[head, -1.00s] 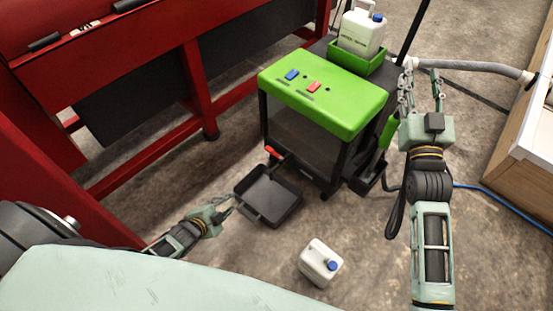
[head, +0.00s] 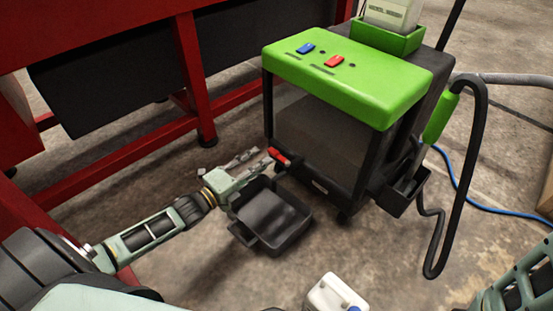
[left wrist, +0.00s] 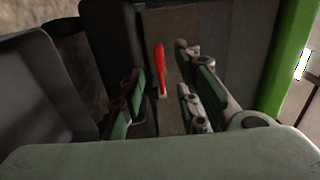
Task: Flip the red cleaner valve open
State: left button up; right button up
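The red valve lever (head: 279,157) sits low on the near left corner of the green-topped cleaner (head: 345,75), above the black drain tray (head: 270,214). In the left wrist view the lever (left wrist: 160,70) stands out between the fingers, a little beyond the tips. My left gripper (head: 262,158) is open just left of the lever, over the tray's back edge. In the left wrist view the open fingers (left wrist: 158,92) have a gap on each side of the lever; I cannot tell whether either touches it. My right gripper is out of view; only part of my right arm shows at lower right.
A white jug with a blue cap (head: 335,296) stands on the floor in front. Another jug (head: 394,14) sits in the green holder on the cleaner. A black hose (head: 483,150) loops at the right. A red frame (head: 190,75) stands behind on the left.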

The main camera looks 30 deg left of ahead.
aim_at(272, 155)
pick_arm(q)
jog(key=b+x, duration=0.4)
jog(key=x, duration=0.2)
jog(key=shift+w+d+f, duration=0.1)
jog(key=shift+f, duration=0.05)
jog(key=shift+w+d, duration=0.1)
jog(key=shift+w, duration=0.3)
grip_shut()
